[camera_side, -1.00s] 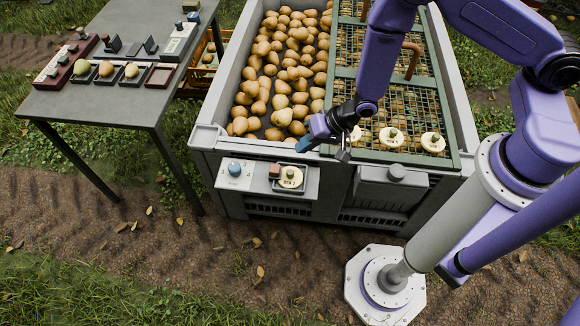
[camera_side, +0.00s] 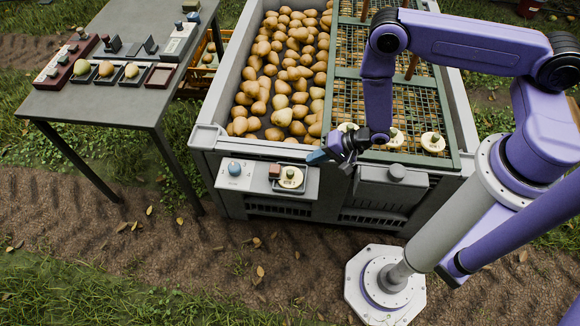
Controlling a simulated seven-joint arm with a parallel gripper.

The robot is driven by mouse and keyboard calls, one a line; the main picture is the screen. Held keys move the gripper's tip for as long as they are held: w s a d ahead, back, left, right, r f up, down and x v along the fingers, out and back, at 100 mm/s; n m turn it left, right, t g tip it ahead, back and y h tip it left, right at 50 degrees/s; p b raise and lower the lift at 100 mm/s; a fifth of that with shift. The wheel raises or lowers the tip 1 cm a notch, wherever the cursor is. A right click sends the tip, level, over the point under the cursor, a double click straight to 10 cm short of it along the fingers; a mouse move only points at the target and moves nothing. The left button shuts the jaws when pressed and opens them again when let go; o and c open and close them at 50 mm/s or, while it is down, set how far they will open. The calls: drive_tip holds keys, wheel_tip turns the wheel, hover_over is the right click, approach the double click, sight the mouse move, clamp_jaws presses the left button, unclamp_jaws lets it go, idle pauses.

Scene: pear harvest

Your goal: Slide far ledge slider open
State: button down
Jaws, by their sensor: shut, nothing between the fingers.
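My gripper (camera_side: 346,164) is above the front rim of the grey pear crate (camera_side: 208,138), near its middle. Its fingers are shut and small in the picture, with nothing seen between them. A blue part of the hand points to the lower left. Below and left is a grey ledge (camera_side: 310,188) with a blue knob (camera_side: 234,168), a brown block (camera_side: 275,171) and a cream disc (camera_side: 291,177) with a green top. To the right is a grey box (camera_side: 372,190) with a round knob (camera_side: 397,171). I cannot tell which part is the far ledge slider.
Pears (camera_side: 287,70) fill the crate's left side. A green mesh lid (camera_side: 343,73) with brown handles covers the right, bearing several cream discs (camera_side: 432,142). A grey table (camera_side: 140,107) with controls and small trays stands at left. Open ground lies in front.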

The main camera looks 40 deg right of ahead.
sight(274, 169)
drive_tip(key=shift+x, duration=5)
drive_tip(key=shift+w+a, duration=1.1)
drive_tip(key=shift+w, duration=0.05)
drive_tip(key=shift+s+r, duration=0.1)
drive_tip(key=shift+r, duration=0.05)
drive_tip(key=v, duration=1)
